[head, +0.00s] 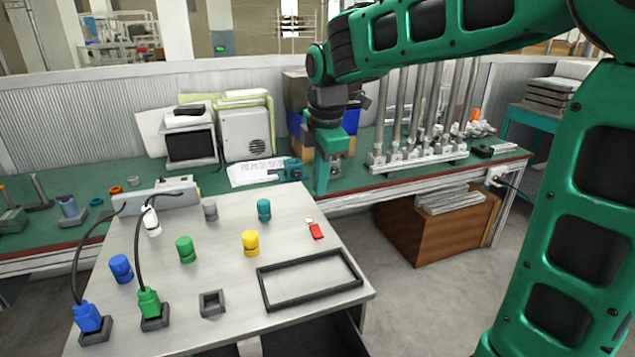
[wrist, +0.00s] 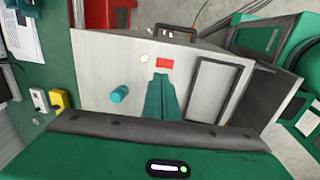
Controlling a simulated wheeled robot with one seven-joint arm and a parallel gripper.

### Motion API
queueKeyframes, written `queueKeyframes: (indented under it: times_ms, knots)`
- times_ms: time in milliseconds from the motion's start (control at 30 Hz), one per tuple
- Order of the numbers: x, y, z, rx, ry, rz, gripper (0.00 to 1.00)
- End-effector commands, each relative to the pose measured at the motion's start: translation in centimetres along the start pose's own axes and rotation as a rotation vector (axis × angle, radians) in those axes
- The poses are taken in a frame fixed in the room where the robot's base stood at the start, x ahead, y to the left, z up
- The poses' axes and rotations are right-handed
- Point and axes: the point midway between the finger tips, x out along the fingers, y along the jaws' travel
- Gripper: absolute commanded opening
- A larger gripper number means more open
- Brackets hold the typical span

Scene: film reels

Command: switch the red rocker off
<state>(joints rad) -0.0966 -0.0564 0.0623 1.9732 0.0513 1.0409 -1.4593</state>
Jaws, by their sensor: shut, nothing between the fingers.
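The red rocker (head: 316,231) is a small red block on the right part of the light grey panel (head: 215,245). It also shows in the wrist view (wrist: 164,63), just past my fingertips. I cannot tell which way it is tipped. A small cream disc (head: 308,220) sits beside it. My gripper (head: 322,192) points down near the panel's back right edge, behind the rocker in the head view. Its teal fingers (wrist: 161,80) are closed together and empty, with a visible gap to the rocker.
A teal knob (head: 264,210) and a yellow knob (head: 250,242) stand left of the rocker. A raised black rectangular frame (head: 311,278) lies in front of it. Blue and green plugs with cables are at the panel's left. A green workbench (head: 110,205) runs behind.

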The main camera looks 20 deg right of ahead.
Motion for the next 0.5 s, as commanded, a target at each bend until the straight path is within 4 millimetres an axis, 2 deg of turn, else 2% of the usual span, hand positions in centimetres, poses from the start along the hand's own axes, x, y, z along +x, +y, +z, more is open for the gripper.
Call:
queueKeyframes:
  times_ms: [300,500]
  knots:
    - [6.1,-0.1,0.0,0.001,0.0,-0.003,0.0]
    - [9.0,-0.1,0.0,0.001,0.0,-0.002,0.0]
